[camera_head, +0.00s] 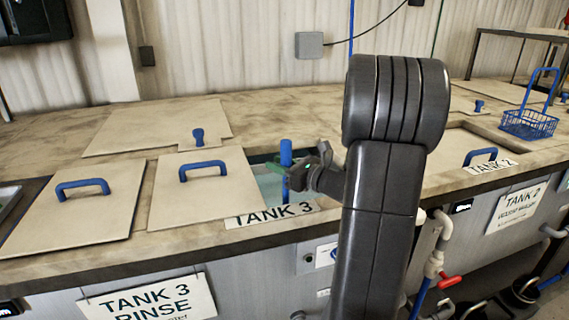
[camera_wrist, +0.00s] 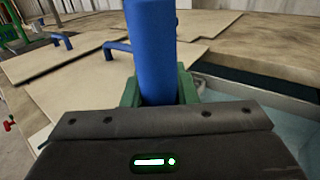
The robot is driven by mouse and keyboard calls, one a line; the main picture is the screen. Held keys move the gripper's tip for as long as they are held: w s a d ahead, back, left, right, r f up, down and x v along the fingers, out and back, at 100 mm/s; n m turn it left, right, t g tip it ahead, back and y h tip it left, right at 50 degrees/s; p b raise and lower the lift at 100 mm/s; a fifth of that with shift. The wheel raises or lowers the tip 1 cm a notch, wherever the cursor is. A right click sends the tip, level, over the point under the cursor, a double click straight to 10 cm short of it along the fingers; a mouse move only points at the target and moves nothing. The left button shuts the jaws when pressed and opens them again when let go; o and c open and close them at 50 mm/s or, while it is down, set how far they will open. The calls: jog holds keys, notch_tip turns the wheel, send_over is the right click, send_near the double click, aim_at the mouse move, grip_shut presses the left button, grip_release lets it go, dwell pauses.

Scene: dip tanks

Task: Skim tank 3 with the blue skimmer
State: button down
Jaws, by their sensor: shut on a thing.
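The blue skimmer (camera_head: 286,160) stands upright as a blue handle over the opening of tank 3 (camera_head: 270,187). Its lower end is hidden. My gripper (camera_head: 296,174) is shut on the handle, which also fills the middle of the wrist view (camera_wrist: 154,50) between the green fingers. Pale liquid shows in the opening beside it, and in the wrist view at the right (camera_wrist: 270,125). A "TANK 3" label (camera_head: 272,214) lies at the opening's front edge. My arm hides the right side of the opening.
A beige lid with a blue handle (camera_head: 225,205) lies just left of the opening; another lid (camera_head: 85,220) lies further left. A small lid with a blue knob (camera_head: 205,143) is behind.

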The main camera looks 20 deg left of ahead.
notch_tip(320, 180, up, 15)
jog(key=p, duration=1)
jog(key=shift+r, duration=0.1)
